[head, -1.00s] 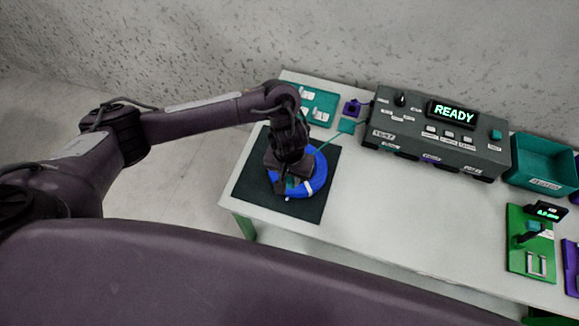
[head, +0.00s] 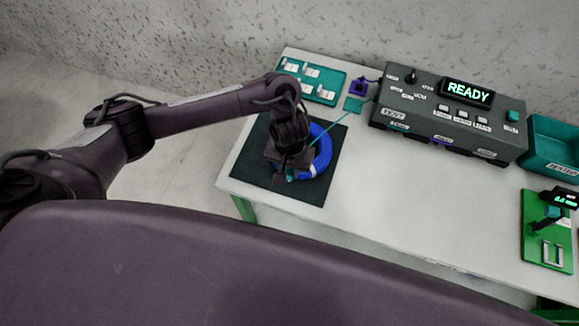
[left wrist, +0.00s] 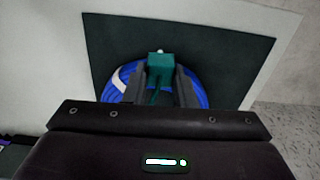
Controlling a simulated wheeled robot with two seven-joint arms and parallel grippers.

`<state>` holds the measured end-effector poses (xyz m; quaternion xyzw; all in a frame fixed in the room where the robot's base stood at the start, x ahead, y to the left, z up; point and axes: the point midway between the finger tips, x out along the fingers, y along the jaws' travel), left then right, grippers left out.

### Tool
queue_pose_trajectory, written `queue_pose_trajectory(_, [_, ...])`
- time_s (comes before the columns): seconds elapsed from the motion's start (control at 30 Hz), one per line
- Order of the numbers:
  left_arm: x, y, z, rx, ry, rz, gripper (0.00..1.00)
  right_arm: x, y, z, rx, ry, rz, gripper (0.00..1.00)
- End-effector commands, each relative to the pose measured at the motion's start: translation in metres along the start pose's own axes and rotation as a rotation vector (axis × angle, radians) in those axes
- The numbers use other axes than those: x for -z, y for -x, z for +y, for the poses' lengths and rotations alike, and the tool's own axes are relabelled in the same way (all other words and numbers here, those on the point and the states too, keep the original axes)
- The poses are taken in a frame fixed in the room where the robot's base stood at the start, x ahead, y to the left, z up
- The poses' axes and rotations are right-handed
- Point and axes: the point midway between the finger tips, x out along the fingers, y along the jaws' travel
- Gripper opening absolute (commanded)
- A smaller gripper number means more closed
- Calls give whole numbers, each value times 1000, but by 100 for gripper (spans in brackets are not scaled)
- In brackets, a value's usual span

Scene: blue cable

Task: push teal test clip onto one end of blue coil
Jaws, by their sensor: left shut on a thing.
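The blue coil (head: 322,160) lies on a dark mat (head: 254,178) at the left end of the table, with a white tie on its near right side. My left gripper (head: 290,172) points down over the coil's left part. In the left wrist view, my left gripper (left wrist: 160,88) is shut on the teal test clip (left wrist: 160,66), which stands between the fingertips. The coil (left wrist: 122,84) shows on both sides of the fingers. The gripper hides the coil's end, so I cannot tell whether the clip touches it. My right gripper is not in view.
A grey tester (head: 450,118) reading READY stands at the back. A teal bin (head: 553,150) and a green fixture (head: 545,235) are at right. The table middle is clear.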

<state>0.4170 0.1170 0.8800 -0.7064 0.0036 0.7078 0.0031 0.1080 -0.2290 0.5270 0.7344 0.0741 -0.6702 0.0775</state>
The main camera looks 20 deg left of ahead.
Motion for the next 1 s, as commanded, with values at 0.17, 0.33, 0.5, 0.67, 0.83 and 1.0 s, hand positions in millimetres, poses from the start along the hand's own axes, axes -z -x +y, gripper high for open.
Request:
queue_pose_trajectory(0.17, [0,-9,0,0,1,-1,3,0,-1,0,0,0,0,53])
queue_pose_trajectory(0.33, [0,-10,0,0,-1,-1,3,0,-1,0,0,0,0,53])
queue_pose_trajectory(0.5, [0,-10,0,0,0,-1,3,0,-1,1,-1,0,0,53])
queue_pose_trajectory(0.67, [-1,-10,0,0,0,-1,3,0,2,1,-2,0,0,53])
queue_pose_trajectory(0.83, [-1,-11,0,0,1,-2,3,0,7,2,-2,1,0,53])
queue_pose_trajectory(1.0, [0,-13,0,1,0,0,3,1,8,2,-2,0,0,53])
